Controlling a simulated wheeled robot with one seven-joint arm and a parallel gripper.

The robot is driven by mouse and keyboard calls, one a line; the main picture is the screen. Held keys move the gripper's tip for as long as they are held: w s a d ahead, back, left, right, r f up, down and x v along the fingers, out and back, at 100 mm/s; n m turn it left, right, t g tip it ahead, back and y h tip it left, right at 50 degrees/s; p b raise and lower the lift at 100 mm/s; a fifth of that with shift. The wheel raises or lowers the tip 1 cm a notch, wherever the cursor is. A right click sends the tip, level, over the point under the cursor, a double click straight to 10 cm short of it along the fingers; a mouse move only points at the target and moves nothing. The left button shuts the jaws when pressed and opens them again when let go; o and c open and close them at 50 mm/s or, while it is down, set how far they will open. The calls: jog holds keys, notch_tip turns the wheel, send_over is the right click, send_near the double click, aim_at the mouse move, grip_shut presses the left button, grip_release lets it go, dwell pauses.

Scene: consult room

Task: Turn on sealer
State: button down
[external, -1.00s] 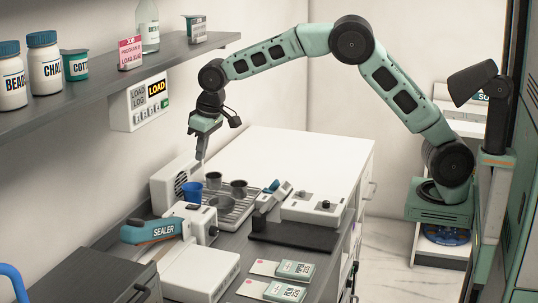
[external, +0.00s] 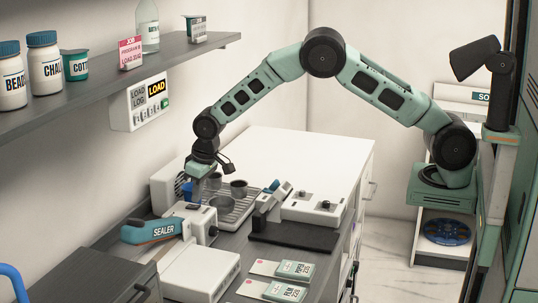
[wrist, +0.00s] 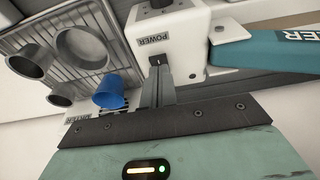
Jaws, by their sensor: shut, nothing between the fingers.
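The sealer (external: 196,268) is a white unit with a teal lever arm (external: 152,230) labelled SEALER, standing on the near counter. Its white box (external: 203,223) carries a dark knob on one side. In the wrist view the box (wrist: 192,45) shows a POWER label (wrist: 153,40) with a small dark switch (wrist: 156,60) below it. The teal lever (wrist: 270,48) is at the right. My gripper (wrist: 157,72) is shut and empty, its fingertips right at the switch. I cannot tell whether they touch it. In the external view my gripper (external: 196,198) is low over the box's back edge.
A white device (external: 312,207) on a dark base stands to the right. The white counter behind is clear.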

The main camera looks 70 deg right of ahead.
jog(key=shift+s+f, duration=0.1)
jog(key=shift+f, duration=0.5)
jog(key=shift+s+f+b, duration=0.1)
jog(key=shift+f+b, duration=0.3)
jog(key=shift+r, duration=0.15)
jog(key=shift+w+r, duration=0.3)
jog(key=shift+w, duration=0.4)
